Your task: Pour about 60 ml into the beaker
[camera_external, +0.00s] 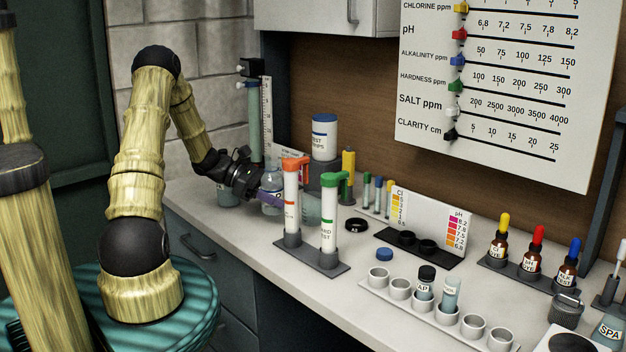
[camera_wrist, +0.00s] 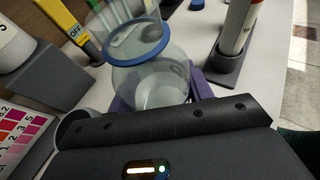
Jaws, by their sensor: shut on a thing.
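My gripper (camera_external: 262,192), with purple fingers, is shut on a clear vessel with a blue rim (camera_external: 271,179) above the left part of the counter. In the wrist view this vessel (camera_wrist: 165,75) sits between the purple fingers, its round blue rim facing up and away. I cannot tell how much liquid is in it or how far it tilts. A clear container with a greenish tint, seemingly the beaker (camera_external: 312,208), stands just right of it, partly hidden by the orange-topped tube. Its marks and fill level cannot be read.
An orange-topped tube (camera_external: 291,205) and a green-topped tube (camera_external: 328,220) stand upright in a dark base close in front. A labelled jar (camera_external: 228,193) is below my wrist. A white tub (camera_external: 324,137) stands behind. A row of white cups (camera_external: 400,288) lines the front right.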

